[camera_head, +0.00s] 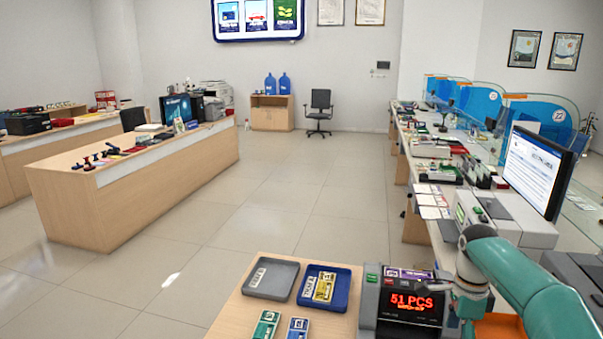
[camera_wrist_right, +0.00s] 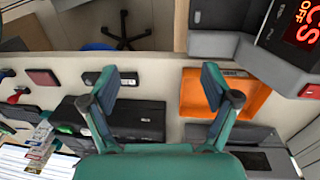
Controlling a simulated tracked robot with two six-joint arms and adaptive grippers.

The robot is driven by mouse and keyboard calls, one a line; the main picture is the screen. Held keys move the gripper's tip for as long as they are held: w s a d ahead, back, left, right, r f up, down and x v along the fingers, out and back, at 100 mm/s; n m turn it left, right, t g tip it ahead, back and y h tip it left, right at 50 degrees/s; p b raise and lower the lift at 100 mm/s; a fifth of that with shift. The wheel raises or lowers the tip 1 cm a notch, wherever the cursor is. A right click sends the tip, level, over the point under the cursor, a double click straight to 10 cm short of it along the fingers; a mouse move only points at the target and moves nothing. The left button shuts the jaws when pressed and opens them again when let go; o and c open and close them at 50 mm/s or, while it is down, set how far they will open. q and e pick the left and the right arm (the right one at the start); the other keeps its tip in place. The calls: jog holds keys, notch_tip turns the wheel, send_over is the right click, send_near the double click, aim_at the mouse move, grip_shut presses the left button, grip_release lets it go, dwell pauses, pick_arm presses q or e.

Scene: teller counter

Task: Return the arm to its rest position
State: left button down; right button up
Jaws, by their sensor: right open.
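My teal right arm (camera_head: 530,285) comes in from the lower right in the head view, over the counter. My right gripper (camera_wrist_right: 160,85) shows in the wrist view with its two fingers wide apart and nothing between them. Below it are the pale counter top and a black device (camera_wrist_right: 135,118). In the head view the right gripper (camera_head: 466,302) is beside the counting machine and its fingertips are hard to make out. My left gripper is not in view.
A counting machine (camera_head: 408,305) reading "51 PCS" stands close left of the right arm. An orange tray (camera_wrist_right: 195,95) lies near the gripper. A monitor (camera_head: 535,170) stands beyond the arm. A grey tray (camera_head: 270,277) and a blue tray (camera_head: 343,292) sit on the left.

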jog(key=s+a+f+n+g, duration=0.1)
jog(key=s+a+f, duration=0.2)
jog(key=f, duration=0.3)
jog(key=s+a+f+n+g+y, duration=0.1)
jog(key=s+a+f, duration=0.15)
jog(key=f, duration=0.25)
jog(key=s+a+f+n+g, duration=0.1)
jog(key=s+a+f, duration=0.15)
jog(key=f, duration=0.35)
jog(key=s+a+f+n+t+y, duration=0.1)
jog(key=s+a+f+n+t, duration=0.1)
jog(key=s+a+f+n, duration=0.4)
jog(key=s+a+f+n+t+y, duration=0.1)
jog(key=s+a+f+n+t, duration=0.1)
jog(key=s+a+f+n, duration=0.4)
jog(key=s+f+n, duration=0.1)
jog(key=s+n, duration=0.2)
jog(key=s, duration=0.3)
jog(key=shift+s+a+n+t+y, duration=0.3)
jog(key=shift+s+t+y, duration=0.1)
